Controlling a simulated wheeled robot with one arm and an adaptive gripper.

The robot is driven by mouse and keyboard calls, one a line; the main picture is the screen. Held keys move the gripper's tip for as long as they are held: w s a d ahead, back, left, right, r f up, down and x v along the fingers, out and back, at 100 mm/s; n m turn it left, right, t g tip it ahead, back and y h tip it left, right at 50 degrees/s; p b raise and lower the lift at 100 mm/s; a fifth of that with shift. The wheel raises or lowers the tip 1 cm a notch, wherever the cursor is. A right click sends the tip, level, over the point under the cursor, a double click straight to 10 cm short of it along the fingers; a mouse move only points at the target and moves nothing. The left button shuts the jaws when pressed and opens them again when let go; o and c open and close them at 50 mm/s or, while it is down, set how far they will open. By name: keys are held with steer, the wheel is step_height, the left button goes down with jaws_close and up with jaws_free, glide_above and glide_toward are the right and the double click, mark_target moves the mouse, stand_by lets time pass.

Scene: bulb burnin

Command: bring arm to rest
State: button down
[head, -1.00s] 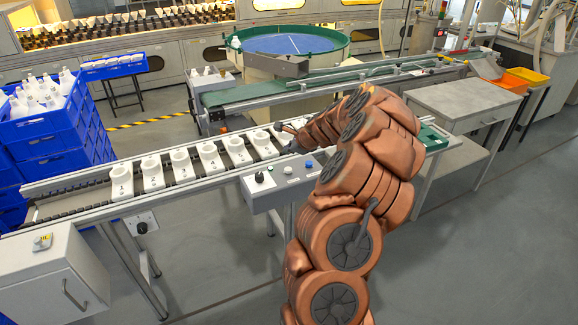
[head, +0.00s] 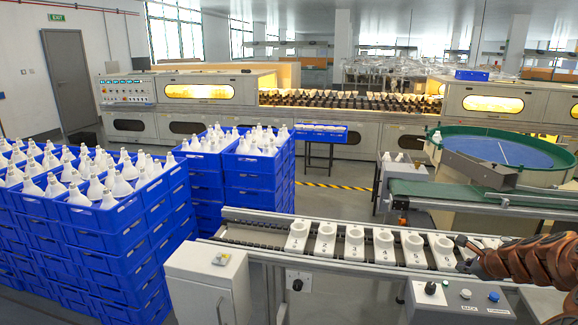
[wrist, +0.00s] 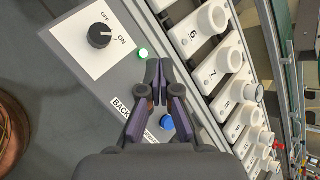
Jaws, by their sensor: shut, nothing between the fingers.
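My gripper (wrist: 157,75) is shut and empty in the wrist view, its fingertips together above the control box (wrist: 75,110). The black OFF/ON knob (wrist: 100,36) lies to its upper left. The labels by the buttons are partly hidden by the fingers. In the head view my gripper (head: 466,246) is at the right edge, over the conveyor side behind the control box (head: 450,306). My arm is partly cut off there.
Numbered white sockets (head: 326,240) line the conveyor (head: 240,229); they lie right of my gripper in the wrist view (wrist: 215,57). Stacked blue crates (head: 95,250) of white bulbs fill the left. A grey cabinet (head: 207,289) stands before the conveyor. A round green-rimmed table (head: 540,182) is behind.

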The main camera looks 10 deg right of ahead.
steer(key=a+r+n+g+y, duration=0.1)
steer(key=a+r+n+y, duration=0.2)
steer(key=a, duration=0.7)
steer(key=a+r+n, duration=0.4)
steer(key=a+n, duration=0.1)
steer(key=a, duration=0.5)
steer(key=s+a+r+n+g+y+p, duration=0.1)
steer(key=s+a+n+g, duration=0.1)
steer(key=s+a+n, duration=0.35)
steer(key=s+a+r+n+g, duration=0.2)
steer(key=s+a, duration=0.1)
steer(key=a, duration=0.6)
steer(key=s+a+n+g, duration=0.3)
steer(key=s+a+n, duration=0.35)
steer(key=s, duration=0.65)
steer(key=s+d+n+g+h+p, duration=0.1)
steer(key=s+n, duration=0.4)
steer(key=s, duration=1.2)
steer(key=g+h, duration=0.1)
steer(key=h, duration=0.1)
steer(key=shift+s+f+g+h, duration=0.3)
steer(key=shift+s+f+g, duration=0.1)
